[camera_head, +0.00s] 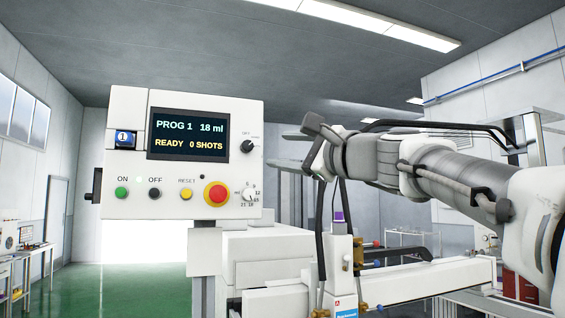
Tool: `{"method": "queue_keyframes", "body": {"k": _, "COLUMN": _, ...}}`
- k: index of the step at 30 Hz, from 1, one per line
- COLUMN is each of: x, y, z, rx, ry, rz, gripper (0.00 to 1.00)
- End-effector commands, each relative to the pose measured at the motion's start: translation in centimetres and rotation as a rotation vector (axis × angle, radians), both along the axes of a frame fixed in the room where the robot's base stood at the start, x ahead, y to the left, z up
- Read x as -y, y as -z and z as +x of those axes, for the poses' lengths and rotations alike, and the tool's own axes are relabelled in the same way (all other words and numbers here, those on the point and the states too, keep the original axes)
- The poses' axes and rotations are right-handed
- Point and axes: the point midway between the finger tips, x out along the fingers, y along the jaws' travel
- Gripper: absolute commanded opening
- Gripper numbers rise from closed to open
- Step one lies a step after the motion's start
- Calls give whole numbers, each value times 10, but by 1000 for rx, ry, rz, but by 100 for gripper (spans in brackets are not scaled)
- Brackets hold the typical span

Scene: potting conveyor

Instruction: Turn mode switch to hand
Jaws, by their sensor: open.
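The control panel (183,200) is a white box at the left centre. A black rotary knob (247,147), likely the mode switch, sits at its upper right beside the screen. Tiny labels stand above and right of the knob; I cannot read them surely, nor tell its setting. My gripper (275,148) is open and empty. Its two grey fingers point left, at about the knob's height in the picture, just right of the panel's edge. They appear apart from the knob; the depth between them is unclear.
The screen (187,137) reads PROG 1, 18 ml, READY, 0 SHOTS. Below are green (121,193), black (154,194) and yellow (187,194) buttons, a red mushroom button (216,194) and a numbered white dial (249,194). White machinery (268,258) with hoses stands below right.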

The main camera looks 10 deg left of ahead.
Motion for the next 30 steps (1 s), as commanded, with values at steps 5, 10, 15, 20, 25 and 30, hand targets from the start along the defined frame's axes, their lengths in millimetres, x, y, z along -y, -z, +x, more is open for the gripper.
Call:
{"method": "queue_keyframes", "body": {"k": 5, "x": 27, "y": 10, "z": -27, "rx": 2, "ry": 2, "rz": 1, "gripper": 62}}
{"method": "queue_keyframes", "body": {"k": 10, "x": 42, "y": 12, "z": -41, "rx": 1, "ry": 0, "rz": 1, "gripper": 62}}
{"method": "queue_keyframes", "body": {"k": 15, "x": 47, "y": 13, "z": -46, "rx": -1, "ry": 0, "rz": 1, "gripper": 62}}
{"method": "queue_keyframes", "body": {"k": 20, "x": 47, "y": 12, "z": -46, "rx": -1, "ry": 0, "rz": 1, "gripper": 62}}
{"method": "queue_keyframes", "body": {"k": 25, "x": 47, "y": 12, "z": -46, "rx": -1, "ry": 0, "rz": 1, "gripper": 62}}
{"method": "queue_keyframes", "body": {"k": 30, "x": 46, "y": 13, "z": -46, "rx": 0, "ry": 0, "rz": -3, "gripper": 62}}
